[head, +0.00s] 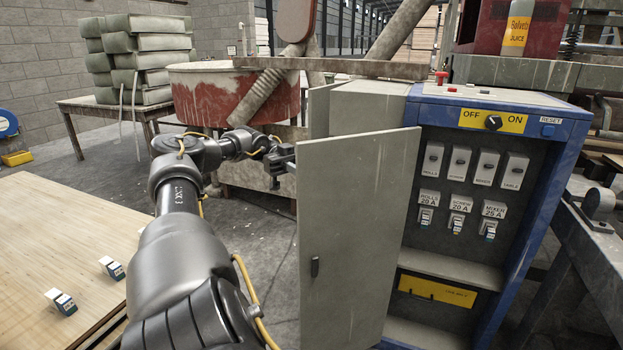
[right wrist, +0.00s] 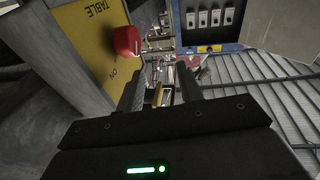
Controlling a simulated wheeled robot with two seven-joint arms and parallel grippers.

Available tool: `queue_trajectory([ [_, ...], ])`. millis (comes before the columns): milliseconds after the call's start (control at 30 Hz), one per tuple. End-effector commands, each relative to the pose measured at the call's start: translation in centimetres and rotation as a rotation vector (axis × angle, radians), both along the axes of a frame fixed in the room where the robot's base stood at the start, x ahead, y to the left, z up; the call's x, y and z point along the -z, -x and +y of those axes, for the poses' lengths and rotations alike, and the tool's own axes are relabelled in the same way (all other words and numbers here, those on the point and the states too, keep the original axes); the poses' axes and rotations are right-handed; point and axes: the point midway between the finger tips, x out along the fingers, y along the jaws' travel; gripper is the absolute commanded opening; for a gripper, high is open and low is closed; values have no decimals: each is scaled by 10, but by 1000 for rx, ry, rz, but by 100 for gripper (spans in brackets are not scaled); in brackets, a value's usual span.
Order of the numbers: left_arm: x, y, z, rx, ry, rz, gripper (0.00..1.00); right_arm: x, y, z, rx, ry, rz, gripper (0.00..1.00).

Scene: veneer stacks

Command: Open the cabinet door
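The cabinet (head: 567,128) has a blue frame and stands at the right in the head view. Its grey door (head: 358,215) is swung out to the left, exposing switches, breakers and shelves. A small dark handle (head: 315,267) is low near the door's free left edge. My left gripper (head: 284,164) is beside the upper part of that edge, partly hidden; I cannot tell whether it touches or how far its fingers are apart. My right gripper (right wrist: 160,92) is outside the head view; in the right wrist view its fingers are apart with nothing held between them.
A wooden table (head: 60,235) with two small breakers (head: 62,301) is at the left. A red-and-white tub (head: 215,95) stands behind my left arm. The right wrist view shows a yellow panel (right wrist: 85,35) with a red knob (right wrist: 127,41) close to the right gripper.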

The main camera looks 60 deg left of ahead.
Motion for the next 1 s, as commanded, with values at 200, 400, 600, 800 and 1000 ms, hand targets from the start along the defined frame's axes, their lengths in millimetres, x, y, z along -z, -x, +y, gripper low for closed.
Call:
queue_trajectory([
  [200, 0, 5, 5, 0, -12, 0, 0, -9, 3, 4, -17, -27, -51, 36],
  [400, 0, 5, 6, 1, -12, 2, 0, -10, 3, 4, -17, -28, -54, 36],
  [600, 0, 6, 6, 1, -11, 3, 15, -9, 3, 4, -17, -28, -53, 36],
  [800, 0, 7, 6, 1, -9, 4, 15, -10, 3, 4, -17, -28, -53, 36],
  [1000, 0, 6, 6, 3, -9, 3, 15, -9, 3, 4, -17, -28, -53, 36],
])
